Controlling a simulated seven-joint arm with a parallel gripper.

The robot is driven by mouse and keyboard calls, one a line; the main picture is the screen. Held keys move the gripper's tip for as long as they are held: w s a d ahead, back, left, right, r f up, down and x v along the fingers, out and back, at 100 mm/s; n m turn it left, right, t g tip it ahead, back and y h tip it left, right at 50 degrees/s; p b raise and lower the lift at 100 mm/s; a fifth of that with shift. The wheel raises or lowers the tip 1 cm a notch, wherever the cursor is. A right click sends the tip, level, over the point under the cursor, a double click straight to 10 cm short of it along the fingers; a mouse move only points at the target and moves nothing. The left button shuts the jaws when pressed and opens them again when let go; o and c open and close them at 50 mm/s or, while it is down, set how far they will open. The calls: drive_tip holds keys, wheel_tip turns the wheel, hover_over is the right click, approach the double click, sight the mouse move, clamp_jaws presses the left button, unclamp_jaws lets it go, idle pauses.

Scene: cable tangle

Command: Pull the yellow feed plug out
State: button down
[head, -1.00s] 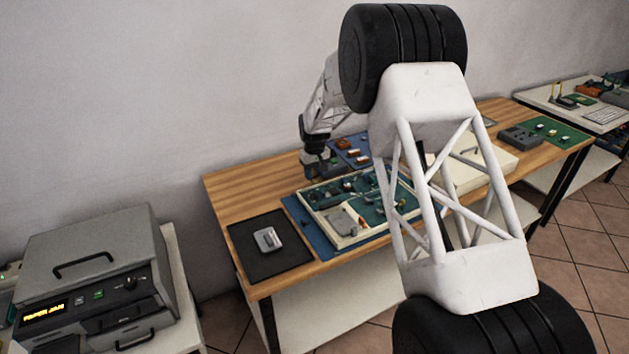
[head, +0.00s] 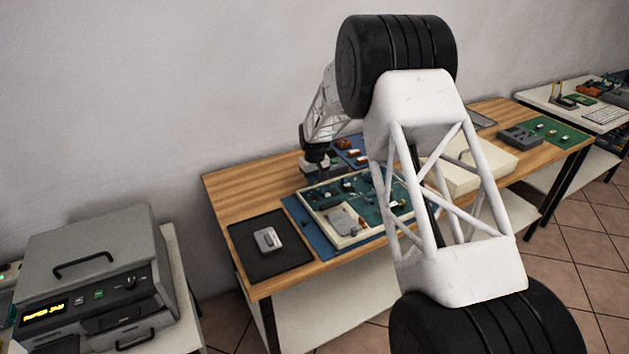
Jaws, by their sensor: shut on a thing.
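My gripper (head: 320,172) is over the back left part of the open cream tray (head: 350,243). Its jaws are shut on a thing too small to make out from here. Dark green boards (head: 352,192) with small dark parts lie in the tray. I cannot pick out the yellow feed plug or its cable. My gripper and arm cover parts of the tray, and its right end is hidden.
The tray stands on a blue mat (head: 296,212) on a wooden bench (head: 240,188). A black mat with a grey device (head: 267,240) lies to its left. A cream box (head: 470,172) stands to the right. A grey machine (head: 90,262) is at far left.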

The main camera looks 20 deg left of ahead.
drive_tip(key=shift+w, duration=0.1)
drive_tip(key=shift+w+a, duration=0.55)
drive_tip(key=shift+a, duration=0.1)
drive_tip(key=c, duration=1.1)
unclamp_jaws()
drive_tip(key=shift+r, duration=0.1)
wheel_tip(320, 180, up, 8)
drive_tip(key=shift+f, duration=0.2)
drive_tip(key=shift+d+r, duration=0.1)
